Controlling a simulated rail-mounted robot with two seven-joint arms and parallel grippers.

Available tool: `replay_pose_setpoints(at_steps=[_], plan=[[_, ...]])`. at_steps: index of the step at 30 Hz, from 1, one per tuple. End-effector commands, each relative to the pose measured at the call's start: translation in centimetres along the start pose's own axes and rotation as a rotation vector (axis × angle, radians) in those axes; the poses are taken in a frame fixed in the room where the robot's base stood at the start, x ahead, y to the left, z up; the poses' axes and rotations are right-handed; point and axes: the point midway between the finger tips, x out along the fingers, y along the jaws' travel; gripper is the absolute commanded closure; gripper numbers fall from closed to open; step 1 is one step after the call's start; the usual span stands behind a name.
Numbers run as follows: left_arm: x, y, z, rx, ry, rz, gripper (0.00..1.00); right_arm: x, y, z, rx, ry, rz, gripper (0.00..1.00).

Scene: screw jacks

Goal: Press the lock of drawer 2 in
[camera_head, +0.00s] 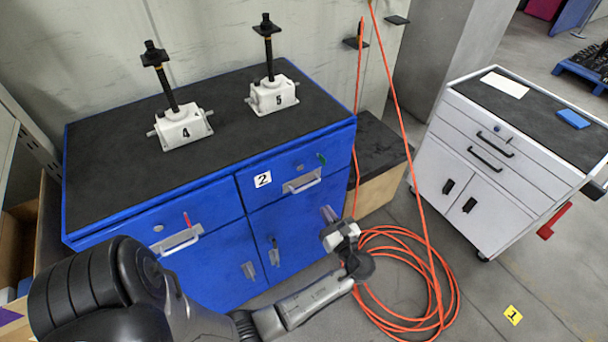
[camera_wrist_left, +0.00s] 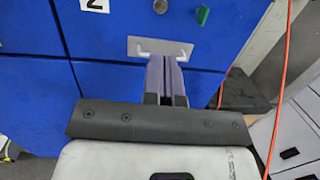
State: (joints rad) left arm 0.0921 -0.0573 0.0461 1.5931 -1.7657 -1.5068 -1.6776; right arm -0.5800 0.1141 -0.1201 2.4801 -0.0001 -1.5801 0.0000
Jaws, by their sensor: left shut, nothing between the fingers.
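Drawer 2 (camera_head: 272,190) is the upper right blue drawer of the cabinet, marked with a white "2" label (camera_head: 263,179). It looks closed. Its round silver lock (camera_head: 300,168) sits above the pull handle (camera_head: 303,184); the lock also shows at the top edge of the left wrist view (camera_wrist_left: 160,6). I cannot tell how far it stands out. My left gripper (camera_head: 327,213) is shut and empty, below and right of the handle in the head view. In the left wrist view its fingers (camera_wrist_left: 167,62) overlap the handle's lower edge, with the lock beyond. My right gripper is not in view.
A green piece (camera_head: 321,159) sits right of the lock. Screw jacks 4 (camera_head: 183,130) and 5 (camera_head: 271,96) stand on the black cabinet top. A coiled orange hose (camera_head: 405,275) lies on the floor at right. A white cart (camera_head: 485,165) stands further right.

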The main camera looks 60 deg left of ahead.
Motion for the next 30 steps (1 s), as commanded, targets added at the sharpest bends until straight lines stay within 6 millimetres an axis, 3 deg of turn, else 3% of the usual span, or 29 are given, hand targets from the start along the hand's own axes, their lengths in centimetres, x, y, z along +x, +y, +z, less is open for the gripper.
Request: replay_pose_setpoints(at_steps=[7,11,30], plan=[[0.2,0.0,0.0,-0.002,0.000,0.000,1.00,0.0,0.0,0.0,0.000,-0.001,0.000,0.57],[1.3,0.0,0.0,-0.003,-0.001,0.001,1.00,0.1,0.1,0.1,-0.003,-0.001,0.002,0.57],[12.0,0.0,0.0,-0.003,-0.001,0.001,1.00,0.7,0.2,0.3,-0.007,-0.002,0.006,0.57]])
